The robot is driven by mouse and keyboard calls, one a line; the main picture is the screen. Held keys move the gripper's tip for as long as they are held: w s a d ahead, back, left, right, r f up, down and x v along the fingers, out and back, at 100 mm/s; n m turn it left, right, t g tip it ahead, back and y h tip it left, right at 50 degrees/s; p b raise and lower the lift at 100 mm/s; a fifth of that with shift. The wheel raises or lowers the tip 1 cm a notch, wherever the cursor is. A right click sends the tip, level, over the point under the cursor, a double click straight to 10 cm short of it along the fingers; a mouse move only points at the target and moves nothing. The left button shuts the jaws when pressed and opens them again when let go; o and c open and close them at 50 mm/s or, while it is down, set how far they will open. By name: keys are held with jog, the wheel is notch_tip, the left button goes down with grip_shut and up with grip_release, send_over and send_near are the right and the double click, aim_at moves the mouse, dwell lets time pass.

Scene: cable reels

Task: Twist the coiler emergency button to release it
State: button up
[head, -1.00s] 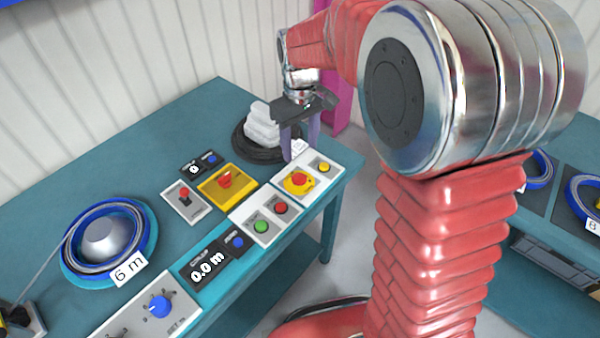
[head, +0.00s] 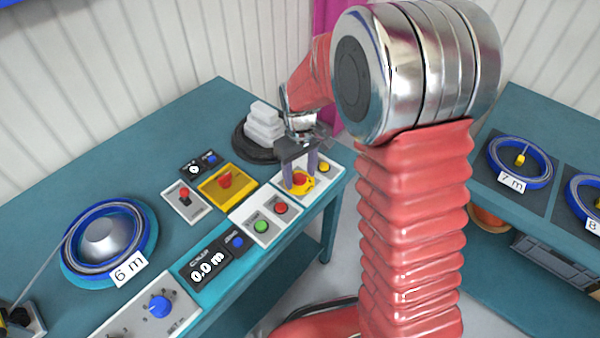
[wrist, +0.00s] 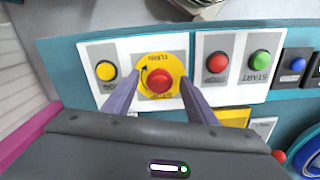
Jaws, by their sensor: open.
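The emergency button is a red mushroom knob (wrist: 160,81) on a round yellow plate marked with a turn arrow. It also shows in the head view (head: 299,181), near the bench's right end. My gripper (head: 298,187) points down above the button, fingers apart. In the wrist view my gripper (wrist: 160,84) has one purple-grey finger on each side of the red knob in the picture. The gripper is open and not touching the knob as far as I can see. Its exact height over the knob is hard to tell.
Beside it are a yellow button (wrist: 105,70), a red button (wrist: 217,62) and a green START button (wrist: 261,59). A yellow box with a red switch (head: 225,182) and a black disc with white blocks (head: 264,125) stand close by. A 6 m cable reel (head: 108,240) lies left.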

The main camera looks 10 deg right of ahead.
jog(key=shift+c, duration=0.4)
jog(key=c, duration=1)
jog(key=shift+m, duration=0.5)
jog(key=m, duration=0.3)
jog(key=shift+a, duration=0.1)
jog(key=shift+m, duration=2)
